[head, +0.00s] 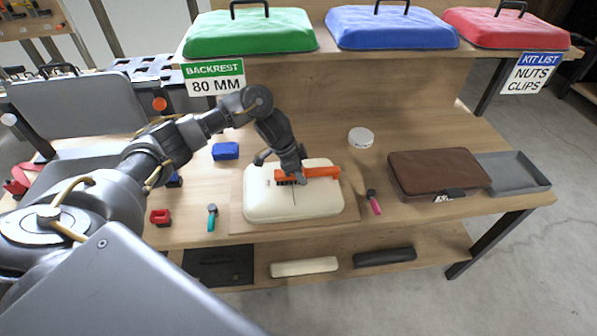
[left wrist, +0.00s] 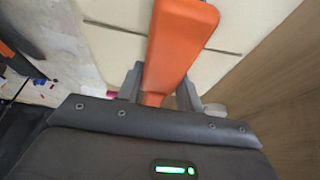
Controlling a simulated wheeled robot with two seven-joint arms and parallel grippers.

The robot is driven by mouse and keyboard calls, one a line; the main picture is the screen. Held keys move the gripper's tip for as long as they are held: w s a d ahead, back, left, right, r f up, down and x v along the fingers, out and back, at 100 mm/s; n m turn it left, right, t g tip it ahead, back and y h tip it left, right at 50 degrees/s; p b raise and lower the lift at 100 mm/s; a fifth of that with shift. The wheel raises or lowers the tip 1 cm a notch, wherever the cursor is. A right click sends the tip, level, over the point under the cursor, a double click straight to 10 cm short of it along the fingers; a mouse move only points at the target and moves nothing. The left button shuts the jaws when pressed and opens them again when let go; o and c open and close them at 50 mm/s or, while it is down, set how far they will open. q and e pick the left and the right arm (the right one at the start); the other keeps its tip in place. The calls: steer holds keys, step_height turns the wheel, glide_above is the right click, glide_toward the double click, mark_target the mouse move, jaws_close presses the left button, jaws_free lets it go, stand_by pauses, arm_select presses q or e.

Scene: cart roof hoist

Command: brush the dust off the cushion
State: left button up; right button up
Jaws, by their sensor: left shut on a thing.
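The cream cushion (head: 315,208) lies flat on a wooden board (head: 237,224) on the workbench. My left gripper (head: 300,181) is over the cushion's upper middle, shut on an orange brush (head: 326,172). The brush lies crosswise, with dark bristles to the left of the fingers, at or just above the cushion top; contact is unclear. In the left wrist view the orange brush (left wrist: 178,40) sits between the fingers (left wrist: 160,90), over the cream cushion (left wrist: 110,14) with a thin dark line across it. I cannot make out dust on the cushion. My right gripper is out of view.
A teal-handled tool (head: 211,218) lies left of the board, a pink-handled one (head: 374,203) right of it. A round white tin (head: 361,137) stands behind. A brown case (head: 438,174) and grey tray (head: 512,174) are at right.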

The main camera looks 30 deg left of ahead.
mark_target(275, 174)
arm_select(q)
steer(key=shift+s, duration=0.1)
steer(key=shift+f, duration=0.1)
steer(key=shift+a+p, duration=0.1)
steer(key=shift+p, duration=0.2)
steer(key=shift+s+a, duration=0.15)
steer(key=shift+s, duration=0.05)
steer(key=shift+s+a+p, duration=0.5)
steer(key=shift+a, duration=0.2)
steer(key=shift+s+a+p, duration=0.45)
steer(key=shift+s+a, duration=0.05)
steer(key=shift+a, duration=0.15)
steer(key=shift+s+a+p, duration=0.25)
steer(key=shift+a+p, duration=0.1)
steer(key=shift+s+a+p, duration=0.55)
steer(key=shift+s+a, duration=0.3)
steer(key=shift+a, duration=0.3)
